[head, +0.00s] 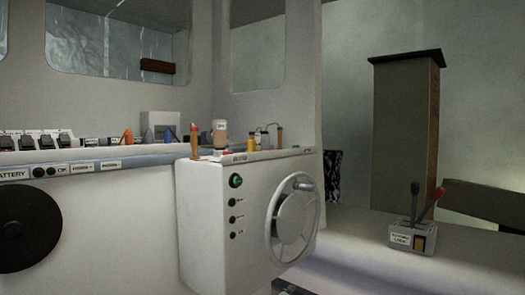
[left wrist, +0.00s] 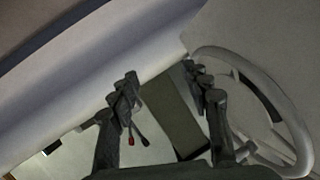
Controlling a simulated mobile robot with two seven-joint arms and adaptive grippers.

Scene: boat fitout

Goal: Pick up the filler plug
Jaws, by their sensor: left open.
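I cannot tell which object is the filler plug. Several small fittings stand on top of the white console (head: 207,218), among them a copper-coloured upright piece (head: 194,141), a bottle with a pale label (head: 220,134), a small yellow piece (head: 254,143) and a bent copper-coloured piece (head: 280,136). My left gripper (left wrist: 162,84) shows only in the left wrist view. Its two dark fingers are wide apart with nothing between them, and the white wheel is just to its right. My right gripper is in neither view.
The white wheel (head: 295,218) juts from the console's front; its rim also shows in the left wrist view (left wrist: 292,117). A lever box (head: 409,236) with a black and a red lever stands at the right. A tall dark-topped cabinet (head: 402,135) is behind. The surface beside the lever box looks clear.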

